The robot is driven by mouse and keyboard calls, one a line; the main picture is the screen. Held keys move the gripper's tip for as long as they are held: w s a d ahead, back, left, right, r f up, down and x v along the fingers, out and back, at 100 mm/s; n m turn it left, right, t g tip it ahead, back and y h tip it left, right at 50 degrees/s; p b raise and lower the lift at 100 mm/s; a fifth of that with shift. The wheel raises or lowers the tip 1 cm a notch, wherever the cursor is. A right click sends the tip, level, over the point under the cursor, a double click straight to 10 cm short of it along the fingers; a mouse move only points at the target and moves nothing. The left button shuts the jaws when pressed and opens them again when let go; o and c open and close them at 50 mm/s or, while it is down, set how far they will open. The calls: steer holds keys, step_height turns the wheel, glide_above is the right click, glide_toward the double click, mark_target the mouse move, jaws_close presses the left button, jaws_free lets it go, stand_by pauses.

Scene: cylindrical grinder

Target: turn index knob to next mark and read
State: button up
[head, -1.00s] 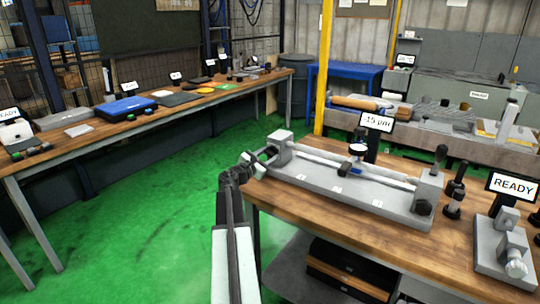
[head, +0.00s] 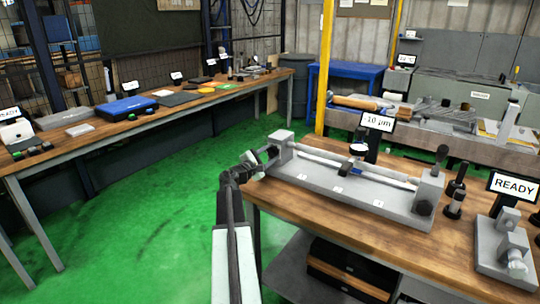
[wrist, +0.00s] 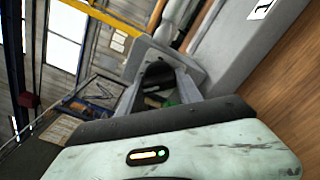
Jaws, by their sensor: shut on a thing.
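The grey bench fixture (head: 340,192) lies on the wooden bench and carries a pale bar (head: 335,160) between its end blocks. My gripper (head: 264,157) is at the left end block (head: 283,146). In the wrist view, my gripper (wrist: 160,88) has its two fingers on either side of a dark knob (wrist: 157,74) on the block's face, shut on it. The knob is mostly hidden in the head view. A dial gauge (head: 357,149) stands at the bar. The display (head: 379,122) behind it seems to read 10 µm; a minus sign is unclear.
A second display (head: 513,185) reading READY stands at the right, behind a small grey device (head: 505,245). Dark upright posts (head: 455,200) stand beside the fixture's right end. A long side bench (head: 150,115) runs along the left. The green floor (head: 150,210) between is clear.

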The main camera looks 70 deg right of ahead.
steer(key=shift+s+a+m, duration=0.1)
steer(key=shift+s+m, duration=0.1)
steer(key=shift+m, duration=1.4)
steer(key=o, duration=1.3)
steer(key=shift+o, duration=0.2)
steer(key=shift+w, duration=0.1)
steer(key=v, duration=0.7)
steer(key=shift+a, duration=0.35)
